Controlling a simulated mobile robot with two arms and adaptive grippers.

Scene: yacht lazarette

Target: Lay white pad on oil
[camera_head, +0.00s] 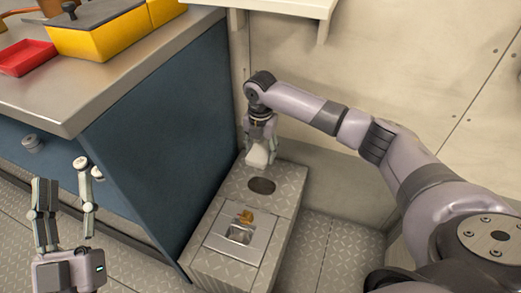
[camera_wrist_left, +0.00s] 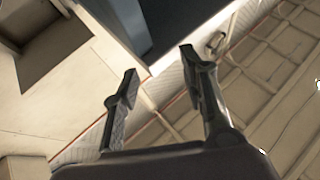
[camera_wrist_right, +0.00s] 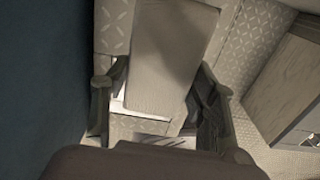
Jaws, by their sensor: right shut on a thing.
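The white pad (camera_head: 257,158) is held by my right gripper (camera_head: 261,140) at the far end of a low tread-plate step. The pad hangs down, just behind and above the dark oval oil patch (camera_head: 261,186) on the step top. In the right wrist view the pad (camera_wrist_right: 168,55) appears as a pale panel between the fingers, slightly tilted. The oil cannot be made out there. My left gripper (camera_head: 64,175) is open and empty beside the blue cabinet; its spread fingers also show in the left wrist view (camera_wrist_left: 158,64).
The step (camera_head: 275,212) has a recessed metal plate (camera_head: 238,236) with a brass-coloured piece. The blue cabinet (camera_head: 140,150) stands close on its left, a pale wall behind. A yellow box (camera_head: 100,32) and red tray (camera_head: 24,58) sit on the counter.

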